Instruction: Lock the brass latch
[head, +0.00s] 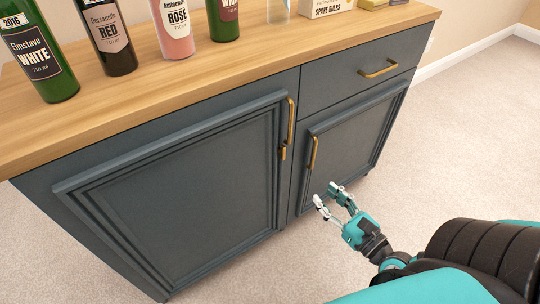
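A dark blue-grey cabinet has a large left door (190,190) and a smaller right door (345,140). A small brass piece (283,152), which looks like the latch, sits at the left door's right edge, just below that door's long brass handle (290,120). It is too small to tell whether it is locked. Both doors look closed. My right gripper (326,194) is in front of the lower right door, below and to the right of the brass piece. Its fingers are apart with nothing between them. My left gripper is out of view.
The right door has a brass handle (312,153), and the drawer (355,75) above has another (378,69). Several bottles, a glass (278,10) and a box (325,5) stand on the wooden top (240,60). Carpet (455,125) is clear at right.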

